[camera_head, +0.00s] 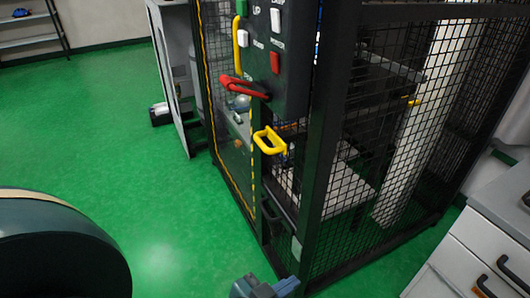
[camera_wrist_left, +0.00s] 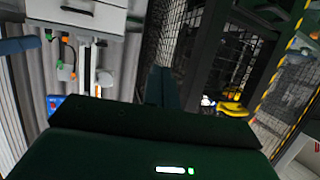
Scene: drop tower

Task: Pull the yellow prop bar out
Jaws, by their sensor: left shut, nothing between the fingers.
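The yellow prop bar (camera_head: 270,141) shows as a looped yellow handle on the near corner of the black mesh cage, below the control panel. It also shows in the left wrist view (camera_wrist_left: 234,109), right of my fingers. How far it runs inside the cage is hidden. My left gripper (camera_head: 265,287) is at the bottom edge of the head view, below and apart from the handle. In the left wrist view its dark fingers (camera_wrist_left: 161,84) are together with nothing between them. My right gripper is not in view.
The black cage (camera_head: 322,180) fills the middle and right. A control panel (camera_head: 283,60) with a red handle (camera_head: 243,86) sits above the yellow handle. A white drawer cabinet (camera_head: 480,240) stands at the right. Green floor (camera_head: 150,200) is open to the left.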

